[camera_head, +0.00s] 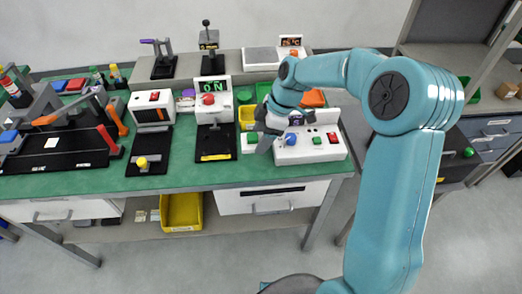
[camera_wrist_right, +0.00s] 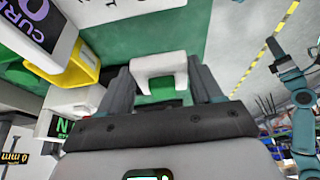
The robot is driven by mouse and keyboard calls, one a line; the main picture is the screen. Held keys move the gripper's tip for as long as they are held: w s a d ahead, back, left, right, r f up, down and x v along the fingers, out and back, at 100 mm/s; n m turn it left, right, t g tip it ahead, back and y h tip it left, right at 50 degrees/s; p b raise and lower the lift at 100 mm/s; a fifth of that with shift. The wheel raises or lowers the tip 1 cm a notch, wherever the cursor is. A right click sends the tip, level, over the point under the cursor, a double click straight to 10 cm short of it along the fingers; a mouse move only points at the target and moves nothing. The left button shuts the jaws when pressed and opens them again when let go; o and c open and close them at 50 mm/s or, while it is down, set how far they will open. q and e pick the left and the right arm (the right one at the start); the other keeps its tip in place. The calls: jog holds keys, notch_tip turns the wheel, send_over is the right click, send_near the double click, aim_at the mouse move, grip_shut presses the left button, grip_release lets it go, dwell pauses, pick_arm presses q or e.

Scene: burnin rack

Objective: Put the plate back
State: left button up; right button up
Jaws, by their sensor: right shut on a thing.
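My right gripper (camera_head: 264,138) reaches down at the left end of a white control box (camera_head: 312,152) on the green bench. I cannot make out a whole plate, as the gripper and arm hide much of that spot in the head view. My left gripper is not in the head view.
The green bench top (camera_head: 190,183) is clear along its front edge. A black-based device with an ON display (camera_head: 217,88) stands left of the gripper. A yellow bin (camera_head: 247,117) sits close behind it. Another yellow bin (camera_head: 182,212) is on the shelf below.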

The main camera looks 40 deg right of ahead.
aim_at(256, 158)
notch_tip(256, 158, down, 6)
jog(key=shift+f, duration=0.1)
dwell(0.4)
jog(key=shift+f, duration=0.1)
jog(key=o, duration=1)
jog(key=shift+o, duration=0.2)
jog(key=shift+d+r, duration=0.1)
jog(key=shift+r, duration=0.35)
jog(key=v, duration=1.1)
jog(key=shift+r, duration=0.25)
jog(key=shift+s, duration=0.1)
